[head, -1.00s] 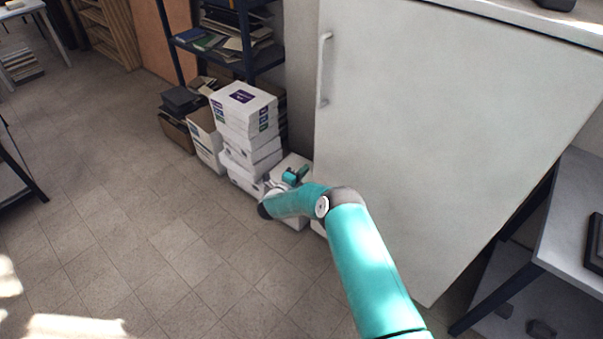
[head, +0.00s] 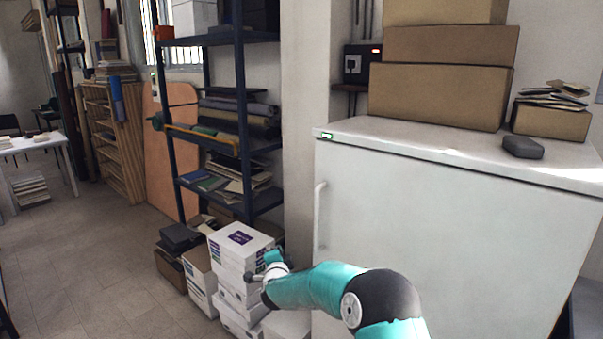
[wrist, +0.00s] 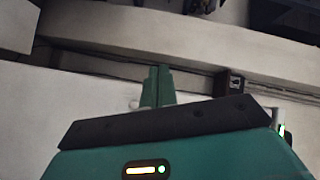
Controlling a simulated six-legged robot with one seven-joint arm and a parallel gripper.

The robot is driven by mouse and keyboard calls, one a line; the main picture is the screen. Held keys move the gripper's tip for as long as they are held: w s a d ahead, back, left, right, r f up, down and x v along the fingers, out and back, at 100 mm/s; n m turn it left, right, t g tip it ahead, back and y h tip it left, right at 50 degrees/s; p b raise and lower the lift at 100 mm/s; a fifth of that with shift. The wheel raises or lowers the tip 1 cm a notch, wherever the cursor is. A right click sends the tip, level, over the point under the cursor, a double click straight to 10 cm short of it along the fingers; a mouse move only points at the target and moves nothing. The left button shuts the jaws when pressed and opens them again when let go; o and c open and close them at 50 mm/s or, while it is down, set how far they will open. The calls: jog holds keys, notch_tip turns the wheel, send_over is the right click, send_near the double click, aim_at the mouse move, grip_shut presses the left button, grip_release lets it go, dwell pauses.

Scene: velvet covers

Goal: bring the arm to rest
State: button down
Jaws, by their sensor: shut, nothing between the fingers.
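My teal arm (head: 315,287) reaches from the bottom of the head view toward the left. It is bent at a dark grey joint in front of the white cabinet. My gripper (head: 272,258) is at its far end, small in the picture, overlapping the stack of white boxes. In the wrist view my gripper (wrist: 158,70) has its two teal fingers together, with nothing between them. A pale wall or panel fills much of the view behind the fingers. Whether the arm touches anything cannot be told.
The white cabinet (head: 450,235) with a vertical handle fills the right. Cardboard boxes (head: 435,95) and a dark grey object (head: 522,147) stand on it. White boxes (head: 240,245) stack before a dark blue shelf rack (head: 243,110). Open tiled floor (head: 100,270) lies left.

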jog(key=s+d+r+n+g+y, duration=0.1)
jog(key=s+d+r+n+g, duration=0.1)
jog(key=s+d+r+n, duration=0.45)
jog(key=s+d+r+n+g+y, duration=0.1)
jog(key=s+r+n+g+y, duration=0.15)
jog(key=s+r, duration=0.8)
jog(key=s+d+f+n+g+h, duration=0.1)
jog(key=s+d, duration=0.4)
jog(key=s, duration=0.6)
jog(key=s+d+f+n+g+h, duration=0.1)
jog(key=s+d, duration=0.4)
jog(key=s, duration=0.7)
jog(key=s+d+f+n+g+h, duration=0.1)
jog(key=s+d+g, duration=0.3)
jog(key=s, duration=0.8)
jog(key=shift+s+d+f+n+g+h, duration=0.25)
jog(key=shift+d+f+n+g+h, duration=0.1)
jog(key=shift+d+n+h, duration=0.3)
